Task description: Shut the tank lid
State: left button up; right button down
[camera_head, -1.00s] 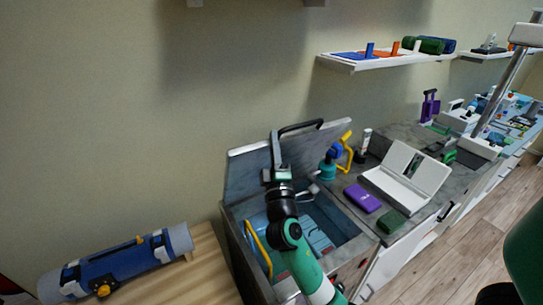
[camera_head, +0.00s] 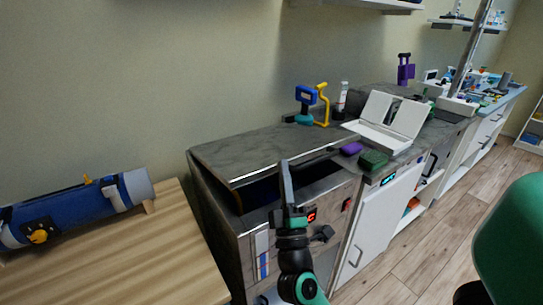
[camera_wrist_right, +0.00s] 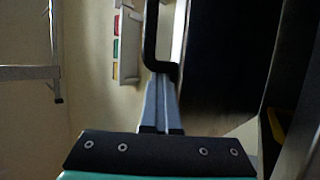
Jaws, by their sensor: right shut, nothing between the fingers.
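The grey stone-look tank lid (camera_head: 250,152) is lowered at a shallow tilt over the tank (camera_head: 222,225). A dark gap shows under its front edge, so it is partly open. My right gripper (camera_head: 285,170) is upright at the lid's front edge, its fingers shut and empty. In the right wrist view, the right gripper's closed fingertips (camera_wrist_right: 162,80) are close to the lower end of the black lid handle (camera_wrist_right: 150,40). I cannot tell whether they touch. The tank's inside is mostly hidden. My left gripper is not in view.
A purple block (camera_head: 351,149), a green block (camera_head: 373,159) and a white open case (camera_head: 385,125) lie on the counter right of the tank. A blue roll (camera_head: 75,212) lies on the wooden table (camera_head: 130,255) at left. A wall shelf hangs above.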

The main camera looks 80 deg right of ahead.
jog(key=f, duration=0.3)
jog(key=s+f+b, duration=0.1)
jog(key=f, duration=0.1)
jog(key=shift+a+f, duration=0.3)
jog(key=shift+f, duration=0.05)
jog(key=shift+w+f, duration=0.1)
jog(key=shift+f, duration=0.45)
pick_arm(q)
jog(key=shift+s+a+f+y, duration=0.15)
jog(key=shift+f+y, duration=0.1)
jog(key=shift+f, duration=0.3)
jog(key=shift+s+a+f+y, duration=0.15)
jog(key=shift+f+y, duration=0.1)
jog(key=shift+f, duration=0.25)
pick_arm(e)
jog(key=shift+a+f, duration=0.1)
jog(key=shift+f, duration=0.1)
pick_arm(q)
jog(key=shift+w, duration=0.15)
